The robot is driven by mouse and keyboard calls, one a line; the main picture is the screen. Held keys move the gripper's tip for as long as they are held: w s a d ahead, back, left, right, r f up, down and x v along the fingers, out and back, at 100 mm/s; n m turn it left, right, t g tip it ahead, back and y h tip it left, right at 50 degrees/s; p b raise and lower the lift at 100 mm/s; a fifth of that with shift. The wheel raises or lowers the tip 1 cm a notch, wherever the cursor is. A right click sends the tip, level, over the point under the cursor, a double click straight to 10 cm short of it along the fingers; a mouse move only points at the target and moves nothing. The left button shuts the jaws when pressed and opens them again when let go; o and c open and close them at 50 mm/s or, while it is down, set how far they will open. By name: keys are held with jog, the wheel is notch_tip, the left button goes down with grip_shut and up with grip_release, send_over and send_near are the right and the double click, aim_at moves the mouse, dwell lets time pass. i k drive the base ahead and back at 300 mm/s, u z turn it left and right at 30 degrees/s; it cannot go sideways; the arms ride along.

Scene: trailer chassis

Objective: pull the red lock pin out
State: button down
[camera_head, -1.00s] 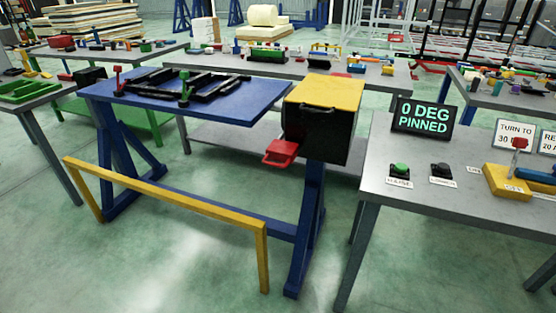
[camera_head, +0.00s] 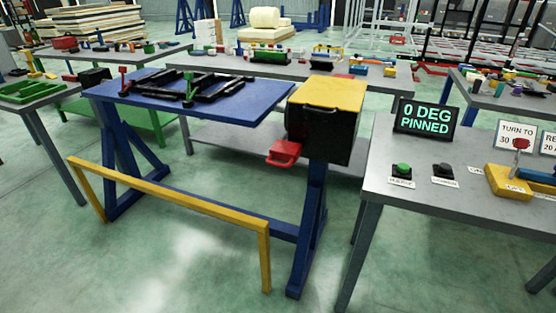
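A red handle (camera_head: 284,153) sticks out low on the left front of a black box with a yellow top (camera_head: 325,112). It looks like the red lock pin, and it sits against the box. The box is mounted at the right end of a blue tilting table (camera_head: 240,103) on blue legs. A black frame (camera_head: 185,88) lies on the table, with a small red-topped post (camera_head: 123,78) and a green post (camera_head: 187,88) by it. A display (camera_head: 425,116) reads "0 DEG PINNED". My gripper is not in view.
A yellow rail (camera_head: 170,198) runs low in front of the blue table. A grey table (camera_head: 385,180) at right holds a green button (camera_head: 402,170), a black button (camera_head: 443,170) and a yellow base with a red-knobbed lever (camera_head: 518,160). The green floor in front is clear.

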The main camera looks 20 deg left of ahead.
aim_at(288, 152)
jog(key=u, duration=0.55)
jog(key=k, duration=0.65)
jog(key=u, duration=0.95)
jog(key=k, duration=0.7)
jog(key=u, duration=0.45)
jog(key=i, duration=1.5)
jog(key=z, duration=0.95)
jog(key=i, duration=0.8)
jog(key=z, duration=0.45)
